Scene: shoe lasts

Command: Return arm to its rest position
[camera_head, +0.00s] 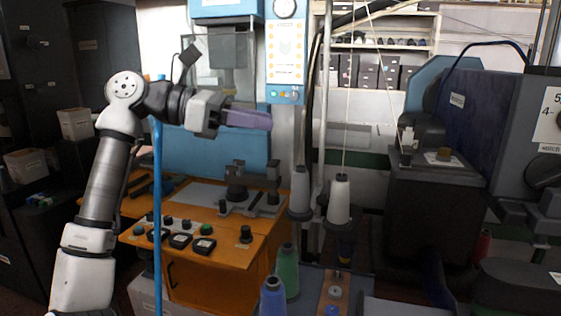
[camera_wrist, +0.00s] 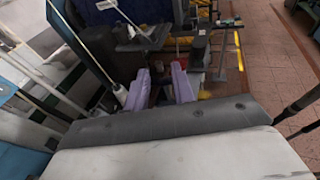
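My gripper (camera_head: 262,119) shows in the head view with its purple fingers pointing right, at the end of my raised, bent arm. It is in the air above the orange workbench (camera_head: 225,250), apart from everything around it. In the wrist view my gripper (camera_wrist: 160,75) has its two purple fingers spread with a gap between them. Nothing is held in the gap.
A white thread cone (camera_head: 339,200) and a grey-white cone (camera_head: 300,190) stand right of the bench. Green (camera_head: 287,270) and blue (camera_head: 272,297) spools stand at the front. A dark machine (camera_head: 435,215) fills the right. A blue vertical pole (camera_head: 157,220) stands close beside my arm.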

